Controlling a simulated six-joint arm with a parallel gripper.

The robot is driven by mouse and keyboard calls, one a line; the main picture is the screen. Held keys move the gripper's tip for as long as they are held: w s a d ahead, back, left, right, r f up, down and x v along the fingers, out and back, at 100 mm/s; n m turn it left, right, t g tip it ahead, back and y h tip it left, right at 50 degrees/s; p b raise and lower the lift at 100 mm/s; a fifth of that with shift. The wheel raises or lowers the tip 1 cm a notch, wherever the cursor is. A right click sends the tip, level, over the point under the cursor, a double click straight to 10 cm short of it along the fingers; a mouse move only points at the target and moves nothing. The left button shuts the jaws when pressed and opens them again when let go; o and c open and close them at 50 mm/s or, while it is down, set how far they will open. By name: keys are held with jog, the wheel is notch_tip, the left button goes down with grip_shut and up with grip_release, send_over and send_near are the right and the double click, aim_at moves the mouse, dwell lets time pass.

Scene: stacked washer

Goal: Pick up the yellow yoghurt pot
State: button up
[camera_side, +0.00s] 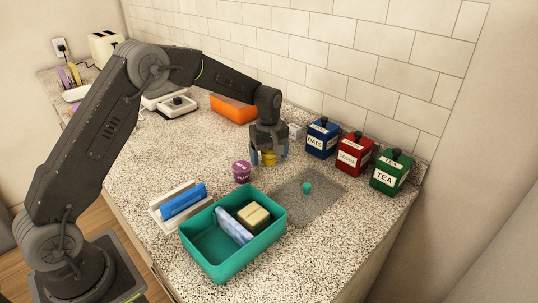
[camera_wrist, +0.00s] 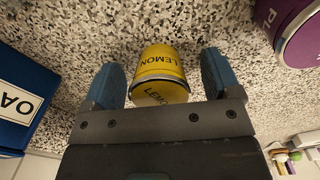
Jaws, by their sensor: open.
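The yellow yoghurt pot (camera_wrist: 160,66), marked LEMON, stands on the speckled worktop. In the wrist view it sits between the two blue fingers of my gripper (camera_wrist: 166,78), with a gap on each side. In the side view only part of the yellow pot (camera_side: 268,158) shows between the fingers of my gripper (camera_side: 269,156), which points down at the worktop. My gripper is open and holds nothing.
A purple pot (camera_side: 241,171) stands close by on the left. Blue (camera_side: 321,139), red (camera_side: 356,152) and green (camera_side: 390,172) canisters line the wall to the right. A teal tub (camera_side: 205,262) and a white tray (camera_side: 160,216) are in front. A grey mat (camera_side: 318,205) bears a small teal thing.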

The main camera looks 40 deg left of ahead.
jog(key=c, duration=1)
jog(key=shift+c, duration=0.2)
